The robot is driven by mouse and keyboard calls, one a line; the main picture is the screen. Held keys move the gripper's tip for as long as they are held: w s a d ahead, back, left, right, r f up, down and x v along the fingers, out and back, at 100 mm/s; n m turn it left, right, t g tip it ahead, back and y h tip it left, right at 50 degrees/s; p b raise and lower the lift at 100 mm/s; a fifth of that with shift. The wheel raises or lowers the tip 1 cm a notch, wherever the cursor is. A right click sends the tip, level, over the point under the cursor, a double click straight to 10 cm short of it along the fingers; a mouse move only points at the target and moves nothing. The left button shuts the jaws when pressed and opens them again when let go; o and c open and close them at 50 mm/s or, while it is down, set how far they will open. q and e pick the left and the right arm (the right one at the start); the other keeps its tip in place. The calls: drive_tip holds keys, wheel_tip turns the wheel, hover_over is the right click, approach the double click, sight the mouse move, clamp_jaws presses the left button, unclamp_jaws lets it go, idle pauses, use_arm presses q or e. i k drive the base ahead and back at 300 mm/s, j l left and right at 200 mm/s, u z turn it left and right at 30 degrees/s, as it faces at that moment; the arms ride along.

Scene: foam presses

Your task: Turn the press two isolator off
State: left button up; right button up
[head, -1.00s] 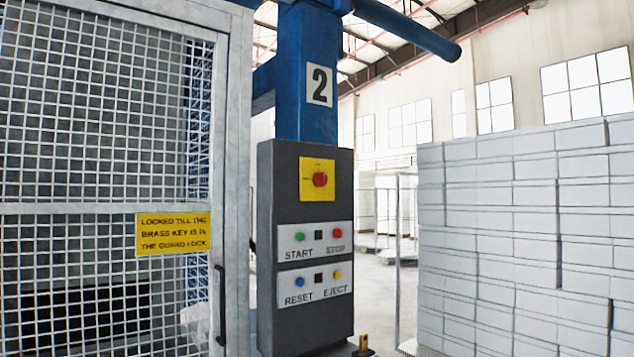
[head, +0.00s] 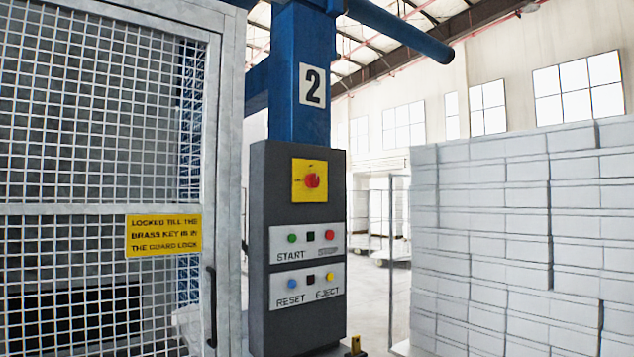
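The press two isolator is a red rotary knob (head: 312,181) on a yellow square plate (head: 297,194), near the top of a dark grey control box (head: 262,230). The box is on a blue column (head: 290,100) with a "2" sign (head: 312,86) above it. The small marks on the plate are too small to read, so the knob's setting is unclear. Below it are a START and STOP panel (head: 306,257) and a RESET and EJECT panel (head: 308,304). Neither of my grippers shows in the head view.
A mesh guard door (head: 90,120) with a dark handle (head: 212,305) and a yellow notice (head: 163,235) stands at the left. A tall stack of white blocks (head: 480,240) fills the right. A small brass-coloured item (head: 355,344) shows at the box's foot. Open floor lies behind.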

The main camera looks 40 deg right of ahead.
sight(312, 180)
drive_tip(key=i+l, duration=0.1)
drive_tip(key=l, duration=0.5)
drive_tip(key=i+l+u, duration=0.15)
drive_tip(key=l, duration=1.05)
drive_tip(key=i+l+u, duration=0.1)
drive_tip(key=l, duration=0.55)
drive_tip(key=i, duration=0.05)
